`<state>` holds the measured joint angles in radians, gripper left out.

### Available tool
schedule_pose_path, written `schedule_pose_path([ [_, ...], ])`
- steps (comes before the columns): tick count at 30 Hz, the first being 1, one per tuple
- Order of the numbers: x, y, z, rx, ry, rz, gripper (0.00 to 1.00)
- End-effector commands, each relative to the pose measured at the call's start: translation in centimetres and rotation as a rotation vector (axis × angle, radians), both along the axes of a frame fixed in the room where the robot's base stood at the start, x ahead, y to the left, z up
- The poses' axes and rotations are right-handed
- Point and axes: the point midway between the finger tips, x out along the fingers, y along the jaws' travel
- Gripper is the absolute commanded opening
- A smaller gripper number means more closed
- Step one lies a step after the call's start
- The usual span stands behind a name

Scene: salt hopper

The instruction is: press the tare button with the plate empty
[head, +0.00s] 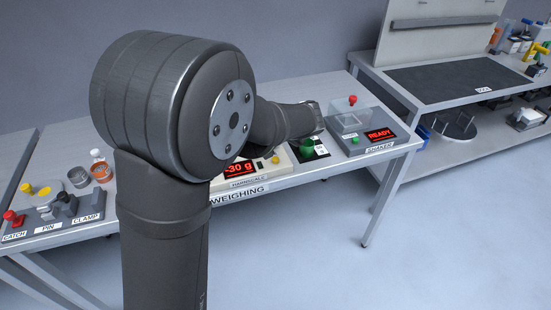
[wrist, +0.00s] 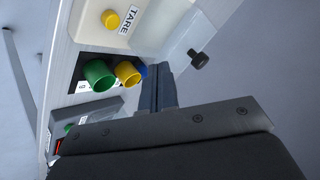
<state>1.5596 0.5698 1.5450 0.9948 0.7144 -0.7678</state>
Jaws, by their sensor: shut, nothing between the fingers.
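The tare button is a round yellow button; it shows in the wrist view (wrist: 110,20) beside a TARE label (wrist: 129,19), and in the head view (head: 275,160). It sits on the cream scale (head: 283,172), whose red display (head: 240,169) reads -30 g. My gripper (wrist: 154,68) is shut and empty, its fingertips apart from the button, lower and to the right of it in the wrist view. My arm hides the fingers in the head view. The scale's plate is not clearly visible, so I cannot tell whether it is empty.
Green (wrist: 100,75) and yellow (wrist: 127,72) cups stand close to my fingers, with something blue beside them. A black knob (wrist: 199,60) is to the right. The shaker (head: 355,142), showing READY, stands right of the scale. Cups and the catch, pin and clamp panel are at the left.

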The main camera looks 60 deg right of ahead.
Motion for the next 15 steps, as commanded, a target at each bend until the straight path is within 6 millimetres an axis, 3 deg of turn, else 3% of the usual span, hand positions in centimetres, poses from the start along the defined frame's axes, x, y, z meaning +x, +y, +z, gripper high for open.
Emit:
schedule_pose_path([
  [9,0.0,0.1,-4.6,0.004,0.000,0.001,0.00],
  [15,0.0,0.1,-6.5,0.002,0.000,0.000,0.00],
])
